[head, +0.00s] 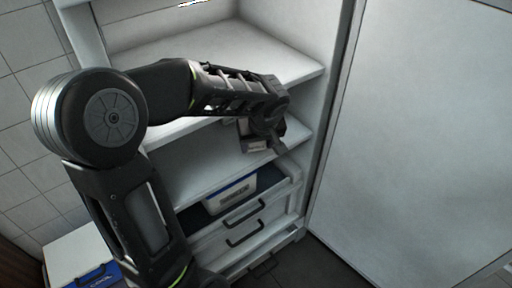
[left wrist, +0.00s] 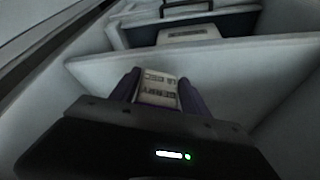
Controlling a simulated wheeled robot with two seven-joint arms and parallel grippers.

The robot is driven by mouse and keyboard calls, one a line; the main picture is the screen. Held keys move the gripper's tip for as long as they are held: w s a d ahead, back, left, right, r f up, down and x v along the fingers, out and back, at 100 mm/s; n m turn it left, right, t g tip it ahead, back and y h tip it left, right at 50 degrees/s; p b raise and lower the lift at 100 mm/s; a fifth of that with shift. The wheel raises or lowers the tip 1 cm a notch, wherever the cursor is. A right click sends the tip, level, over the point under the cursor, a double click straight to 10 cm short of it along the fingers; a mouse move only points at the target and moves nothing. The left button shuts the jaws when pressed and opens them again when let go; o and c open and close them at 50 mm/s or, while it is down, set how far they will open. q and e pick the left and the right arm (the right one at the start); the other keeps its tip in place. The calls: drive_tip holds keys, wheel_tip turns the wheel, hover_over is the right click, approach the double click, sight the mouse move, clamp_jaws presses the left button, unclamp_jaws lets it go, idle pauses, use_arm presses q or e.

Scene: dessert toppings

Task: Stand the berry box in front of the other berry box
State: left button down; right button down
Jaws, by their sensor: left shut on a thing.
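My left gripper (head: 262,143) reaches into the cabinet at the front of a middle shelf. It is shut on a small berry box, whose pale lettered label (left wrist: 158,88) shows between dark purple sides in the left wrist view. I cannot make out another berry box in either view. My right gripper is not in view.
A white shelf (head: 200,172) lies under the gripper, with bare room on its left. Below it, a white and blue labelled bin (head: 232,194) sits above drawers with dark handles (head: 244,233). A white and blue box (head: 80,252) stands at lower left. A white panel (head: 420,130) rises at right.

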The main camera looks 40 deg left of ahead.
use_arm(q)
drive_tip(key=shift+w+a, duration=0.35)
drive_tip(key=shift+a, duration=0.15)
drive_tip(key=shift+f, duration=1.75)
drive_tip(key=shift+f+b, duration=0.1)
drive_tip(key=shift+b, duration=0.3)
drive_tip(key=c, duration=0.5)
unclamp_jaws()
